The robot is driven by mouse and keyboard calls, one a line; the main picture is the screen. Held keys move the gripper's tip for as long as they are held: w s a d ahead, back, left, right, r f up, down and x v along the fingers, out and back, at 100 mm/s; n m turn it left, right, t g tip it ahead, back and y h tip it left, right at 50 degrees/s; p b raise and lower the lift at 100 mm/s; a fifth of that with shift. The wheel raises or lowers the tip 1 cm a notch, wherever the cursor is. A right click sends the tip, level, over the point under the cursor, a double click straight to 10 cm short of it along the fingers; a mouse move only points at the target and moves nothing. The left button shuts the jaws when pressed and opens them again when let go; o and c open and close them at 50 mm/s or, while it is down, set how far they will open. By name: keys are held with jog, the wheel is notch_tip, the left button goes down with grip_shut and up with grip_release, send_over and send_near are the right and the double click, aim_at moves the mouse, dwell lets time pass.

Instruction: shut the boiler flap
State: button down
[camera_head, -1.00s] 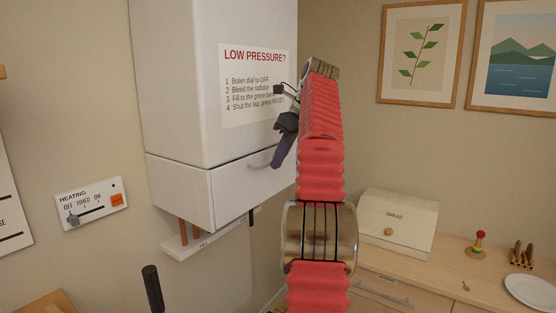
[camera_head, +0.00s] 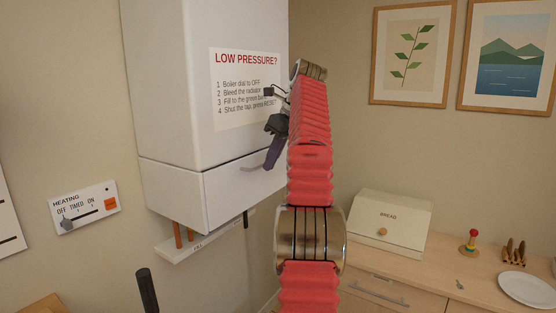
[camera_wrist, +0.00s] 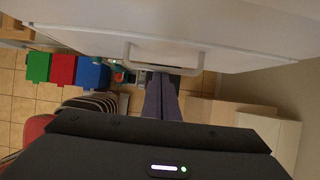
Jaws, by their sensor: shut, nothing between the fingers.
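The boiler (camera_head: 170,80) is a tall white cabinet on the wall at the left of the head view. Its flap (camera_head: 225,196) is the white lower front panel, with a seam along its top; it looks flush with the cabinet or nearly so. Its pale bar handle (camera_head: 250,167) sits near the top edge and shows in the wrist view (camera_wrist: 165,62). My gripper (camera_head: 271,163) is shut and empty, its purple fingers pointing down just right of the handle. In the wrist view my fingers (camera_wrist: 161,84) are together beside the handle; I cannot tell whether they touch it.
A fill shelf with pipes (camera_head: 205,238) is under the boiler. A heating control (camera_head: 85,207) is on the left wall. A bread box (camera_head: 390,222) stands on the right counter. Red, green and blue bins (camera_wrist: 62,69) are on the floor in the wrist view.

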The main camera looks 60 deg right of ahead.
jog(key=s, duration=1.2)
jog(key=shift+s+d+r, duration=0.25)
jog(key=shift+d+r, duration=0.1)
jog(key=shift+r, duration=0.1)
dwell(0.3)
